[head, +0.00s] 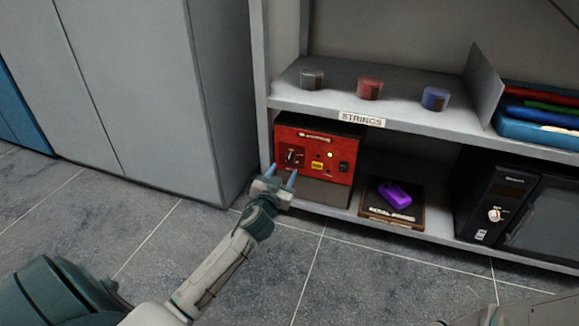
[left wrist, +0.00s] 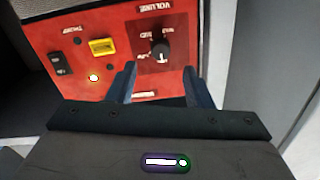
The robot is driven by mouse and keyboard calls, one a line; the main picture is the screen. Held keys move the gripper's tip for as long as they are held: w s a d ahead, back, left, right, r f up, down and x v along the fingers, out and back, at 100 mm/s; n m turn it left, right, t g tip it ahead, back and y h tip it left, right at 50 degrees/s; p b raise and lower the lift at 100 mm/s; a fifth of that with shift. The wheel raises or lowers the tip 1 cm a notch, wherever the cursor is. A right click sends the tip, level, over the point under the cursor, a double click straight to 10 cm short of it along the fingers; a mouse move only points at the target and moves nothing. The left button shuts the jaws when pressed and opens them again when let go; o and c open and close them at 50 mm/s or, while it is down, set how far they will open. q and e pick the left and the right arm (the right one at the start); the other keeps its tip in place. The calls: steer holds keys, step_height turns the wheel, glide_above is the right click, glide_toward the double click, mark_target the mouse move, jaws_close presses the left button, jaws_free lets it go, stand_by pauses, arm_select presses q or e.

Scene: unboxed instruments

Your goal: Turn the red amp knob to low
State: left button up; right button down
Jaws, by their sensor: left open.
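The red amp (head: 316,157) stands on the lower shelf, its front panel facing me. Its black volume knob (head: 291,157) is at the left of the panel. In the left wrist view the knob (left wrist: 160,50) has a white pointer mark, and the panel is seen upside down. My left gripper (head: 281,177) is open and empty, in front of the amp and just below the knob in the head view. In the left wrist view its two blue fingers (left wrist: 162,84) are apart, one on either side of the knob's line, with a gap to the knob. My right gripper is not seen.
A purple object (head: 395,194) lies on a dark board right of the amp. A black appliance (head: 494,213) with a dial stands further right. The upper shelf (head: 402,118) holds three round containers and a blue tray (head: 540,130). A grey cabinet (head: 135,90) is at left.

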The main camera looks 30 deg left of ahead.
mark_target(290, 159)
arm_select(q)
steer(key=b+x, duration=0.1)
steer(key=x, duration=0.5)
steer(key=shift+f+b, duration=0.1)
steer(key=shift+b, duration=0.2)
steer(key=shift+c, duration=0.3)
steer(key=c, duration=0.9)
